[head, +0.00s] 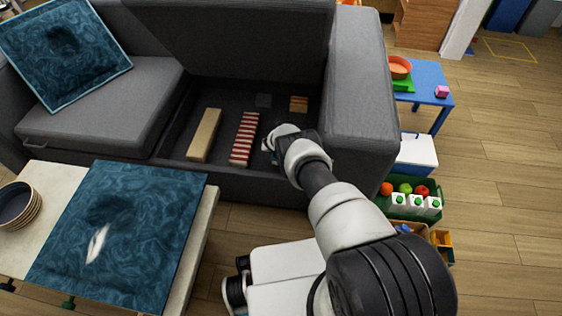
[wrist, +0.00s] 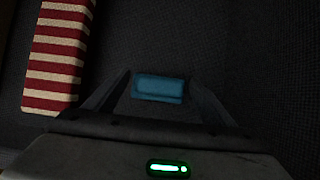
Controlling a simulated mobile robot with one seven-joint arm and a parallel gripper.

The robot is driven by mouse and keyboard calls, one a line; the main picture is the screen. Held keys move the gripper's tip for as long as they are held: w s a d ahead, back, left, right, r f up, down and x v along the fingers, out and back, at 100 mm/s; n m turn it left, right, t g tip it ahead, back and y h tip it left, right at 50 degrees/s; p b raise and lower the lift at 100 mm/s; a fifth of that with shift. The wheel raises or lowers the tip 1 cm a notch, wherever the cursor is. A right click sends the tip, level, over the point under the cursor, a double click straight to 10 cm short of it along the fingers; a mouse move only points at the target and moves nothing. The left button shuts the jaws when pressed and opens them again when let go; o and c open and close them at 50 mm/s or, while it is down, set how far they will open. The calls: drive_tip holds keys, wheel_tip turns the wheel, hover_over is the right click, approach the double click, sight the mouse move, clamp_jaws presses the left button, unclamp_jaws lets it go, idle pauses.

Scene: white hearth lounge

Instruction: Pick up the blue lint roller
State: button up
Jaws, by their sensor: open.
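A small blue object (wrist: 158,88), which looks like the blue lint roller, lies on the dark floor of the open sofa compartment in the wrist view. My gripper (wrist: 160,85) is open, with one dark finger on each side of the blue object. I cannot tell whether the fingers touch it or how far above the floor they are. In the head view my arm reaches into the compartment, and my wrist (head: 298,150) hides the blue object and the fingertips.
A red and white striped block (head: 244,139) lies left of my gripper, also in the wrist view (wrist: 58,55). A tan block (head: 204,135) lies further left. A small orange-brown item (head: 298,104) and a dark square (head: 263,100) lie behind. The sofa's right arm (head: 362,100) stands close by.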

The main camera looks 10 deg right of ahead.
drive_tip(key=c, duration=1.2)
drive_tip(key=shift+r, duration=0.1)
wheel_tip(320, 180, up, 10)
drive_tip(key=p, duration=0.5)
